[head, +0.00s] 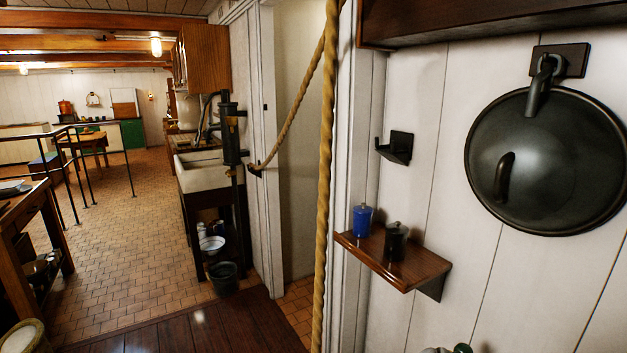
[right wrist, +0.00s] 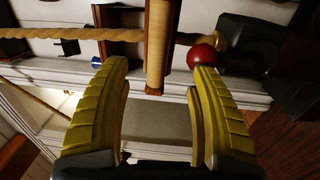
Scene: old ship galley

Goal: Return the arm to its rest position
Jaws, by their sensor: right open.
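My right gripper (right wrist: 157,72) shows in the right wrist view with its two yellow ribbed fingers spread apart. Nothing is held between them. Beyond the fingertips is a pale wooden cylinder (right wrist: 160,38) in a brown frame. A red ball (right wrist: 203,57) appears close by the right fingertip; I cannot tell whether they touch. Neither gripper shows in the head view, and my left gripper is not seen.
A thick rope (head: 328,180) hangs in front of the doorway. A small wooden shelf (head: 427,273) holds a blue canister (head: 362,219) and a dark canister (head: 396,242). A large black lid (head: 545,165) hangs on the right wall. Tiled floor (head: 130,240) is open at left.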

